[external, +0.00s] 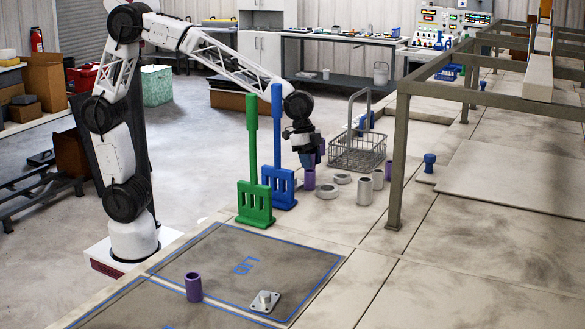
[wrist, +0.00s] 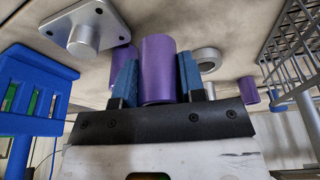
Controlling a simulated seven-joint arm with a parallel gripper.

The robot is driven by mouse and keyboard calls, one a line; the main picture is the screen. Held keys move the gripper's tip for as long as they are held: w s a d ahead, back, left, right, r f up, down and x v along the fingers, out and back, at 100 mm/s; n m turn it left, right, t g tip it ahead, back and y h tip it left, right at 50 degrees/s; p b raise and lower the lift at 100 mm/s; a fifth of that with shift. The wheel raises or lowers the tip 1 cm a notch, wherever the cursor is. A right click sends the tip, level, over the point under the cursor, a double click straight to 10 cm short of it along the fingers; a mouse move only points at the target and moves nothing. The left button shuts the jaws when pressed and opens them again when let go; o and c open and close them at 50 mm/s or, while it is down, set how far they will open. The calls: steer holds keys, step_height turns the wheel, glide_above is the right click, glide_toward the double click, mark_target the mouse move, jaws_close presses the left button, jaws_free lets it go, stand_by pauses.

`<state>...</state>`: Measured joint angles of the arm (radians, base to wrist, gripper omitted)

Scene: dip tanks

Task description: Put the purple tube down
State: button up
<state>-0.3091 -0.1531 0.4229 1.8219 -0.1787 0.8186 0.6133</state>
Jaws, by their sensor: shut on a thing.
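A purple tube (wrist: 158,85) stands between the two blue fingers of my gripper (wrist: 157,70) in the wrist view, and the fingers are shut on it. In the external view my gripper (external: 307,160) points down over the far part of the work surface, beside the blue paddle. It mostly hides the held tube there, so I cannot tell whether the tube touches the surface. Another purple tube (external: 310,179) is just below the gripper. One more purple tube (external: 193,287) stands upright on the blue-outlined mat in front.
A green paddle (external: 254,200) and a blue paddle (external: 279,185) stand left of my gripper. A wire basket (external: 357,155) with a tall handle stands to the right. Grey rings (external: 326,191) and grey cylinders (external: 365,191) are nearby. A metal plate with a post (external: 265,301) lies in front.

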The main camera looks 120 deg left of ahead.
steer(key=shift+f, duration=1.65)
steer(key=shift+f, duration=0.1)
steer(key=o, duration=1)
steer(key=v, duration=1.2)
